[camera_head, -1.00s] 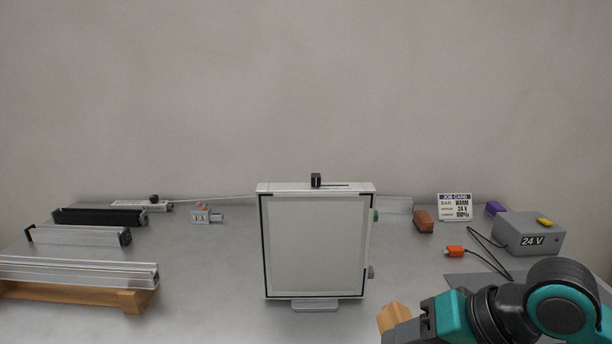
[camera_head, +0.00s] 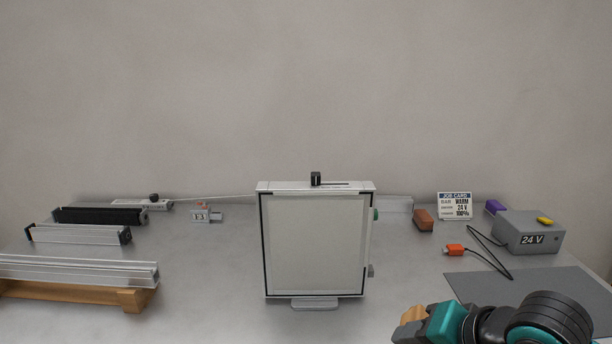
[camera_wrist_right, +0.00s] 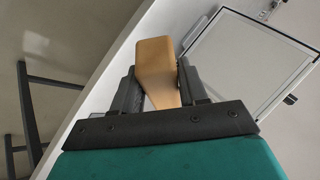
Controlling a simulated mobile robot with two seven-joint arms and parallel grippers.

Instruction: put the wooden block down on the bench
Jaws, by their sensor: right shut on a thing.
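The wooden block (camera_wrist_right: 155,62) is light brown and sits between the two dark fingers of my right gripper (camera_wrist_right: 158,85), which is shut on it. In the head view a small part of the block (camera_head: 414,314) shows at the tip of my right gripper (camera_head: 408,326), low at the right of centre. The grey bench (camera_head: 215,290) lies beneath. In the right wrist view the block's far end points toward the bench's front edge. I cannot tell whether the block touches the bench. My left gripper is not in view.
A framed lightbox panel (camera_head: 315,245) stands upright at the centre. A grey 24 V box (camera_head: 528,235) and a dark mat (camera_head: 540,288) are at the right, with an orange plug (camera_head: 454,249). Aluminium bars (camera_head: 80,271) lie at the left.

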